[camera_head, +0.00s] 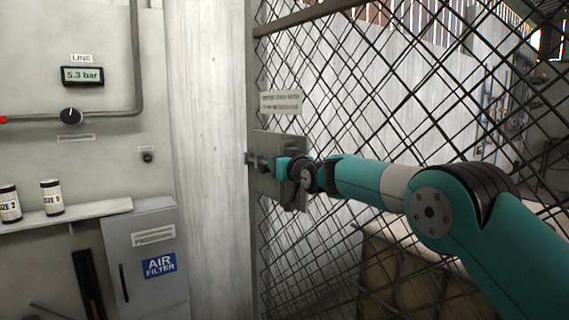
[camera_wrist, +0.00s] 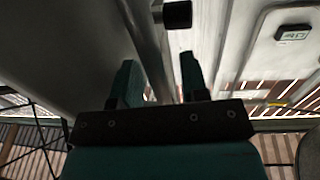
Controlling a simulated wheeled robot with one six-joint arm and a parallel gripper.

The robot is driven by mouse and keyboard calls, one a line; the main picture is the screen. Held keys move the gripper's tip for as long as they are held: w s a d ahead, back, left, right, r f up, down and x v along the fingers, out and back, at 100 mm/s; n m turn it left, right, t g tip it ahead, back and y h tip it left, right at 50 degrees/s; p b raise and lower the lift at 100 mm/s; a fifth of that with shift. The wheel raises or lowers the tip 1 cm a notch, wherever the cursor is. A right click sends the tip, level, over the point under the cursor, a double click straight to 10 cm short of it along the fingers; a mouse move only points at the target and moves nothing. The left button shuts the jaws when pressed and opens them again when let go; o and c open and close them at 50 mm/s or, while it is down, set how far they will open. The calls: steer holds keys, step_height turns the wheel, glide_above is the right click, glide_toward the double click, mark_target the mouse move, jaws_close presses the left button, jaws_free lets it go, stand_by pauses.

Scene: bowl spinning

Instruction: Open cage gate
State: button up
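The cage gate (camera_head: 340,90) is a dark metal mesh panel in a frame. It stands to the right of a pale post in the head view. A grey latch plate (camera_head: 291,142) is on its left edge, with a bolt at the post side. My gripper (camera_head: 279,166) is at this plate, and the arm hides part of it. In the wrist view my gripper (camera_wrist: 157,65) has its two teal fingers apart. A black cylindrical knob (camera_wrist: 178,14) lies just beyond the fingertips, not between them. Whether the gate is latched cannot be told.
On the left wall are a pressure display (camera_head: 82,76), a black dial (camera_head: 71,116) on a pipe, a shelf (camera_head: 90,211) with two cans, and an air filter cabinet (camera_head: 145,260). Behind the mesh stands a crate-like box (camera_head: 410,275).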

steer(key=b+v, duration=0.4)
steer(key=v, duration=1.3)
steer(key=shift+s+b, duration=0.2)
steer(key=shift+b, duration=0.2)
steer(key=s+d+f+g+h, duration=0.2)
steer(key=s+d+f+g, duration=0.25)
steer(key=s, duration=0.85)
steer(key=s+d+f+g+h, duration=0.25)
steer(key=s+f+g, duration=0.35)
steer(key=s, duration=0.7)
steer(key=s+d+f+g+h, duration=0.1)
steer(key=s+d+f+g, duration=0.35)
steer(key=s, duration=0.85)
step_height(320, 180, up, 12)
steer(key=p, duration=1.2)
steer(key=shift+s+a+n+p, duration=0.2)
steer(key=shift+n+p, duration=0.1)
